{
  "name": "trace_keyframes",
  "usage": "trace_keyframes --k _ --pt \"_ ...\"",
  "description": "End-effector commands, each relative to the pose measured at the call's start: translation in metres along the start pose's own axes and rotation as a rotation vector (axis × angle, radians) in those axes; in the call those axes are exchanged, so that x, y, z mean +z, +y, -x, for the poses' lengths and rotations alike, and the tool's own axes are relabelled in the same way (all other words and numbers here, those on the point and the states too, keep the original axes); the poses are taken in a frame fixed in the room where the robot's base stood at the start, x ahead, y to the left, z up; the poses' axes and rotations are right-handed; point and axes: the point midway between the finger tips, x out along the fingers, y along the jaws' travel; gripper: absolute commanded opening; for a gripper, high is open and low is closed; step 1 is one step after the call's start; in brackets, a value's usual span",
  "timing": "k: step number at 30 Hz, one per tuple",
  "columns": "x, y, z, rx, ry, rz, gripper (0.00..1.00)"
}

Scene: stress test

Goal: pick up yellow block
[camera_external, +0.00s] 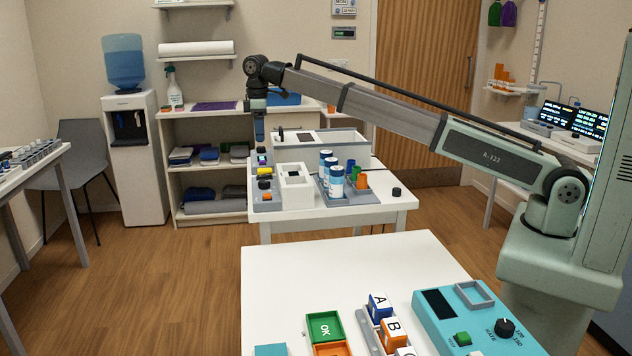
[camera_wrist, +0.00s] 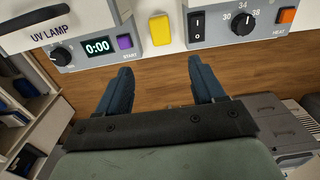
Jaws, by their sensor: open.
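The yellow block (camera_wrist: 160,29) stands upright on a white surface at the table's edge, in a gap between two grey control panels. In the external view it is a small yellow patch (camera_external: 264,171) on the back table. My gripper (camera_wrist: 160,66) is open and empty, its two dark blue fingers spread apart. In the wrist view the block lies beyond the fingertips, roughly centred between them, and nothing touches it. In the external view my gripper (camera_external: 259,138) points down above the left edge of that table.
Left of the block is the UV lamp panel (camera_wrist: 75,45) with a purple button (camera_wrist: 124,42). Right is the heat panel (camera_wrist: 240,27) with a black switch (camera_wrist: 197,25). A grey tray (camera_external: 343,196) with white bottles and coloured cups stands further right.

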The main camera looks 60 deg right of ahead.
Motion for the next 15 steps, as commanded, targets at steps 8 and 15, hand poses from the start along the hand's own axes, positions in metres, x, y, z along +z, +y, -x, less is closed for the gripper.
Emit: trace_keyframes --k 8,15 --pt "0.001 -0.001 -0.033 -0.001 -0.001 0.0 0.68" --pt "0.001 0.0 -0.072 -0.001 -0.001 -0.001 0.68"
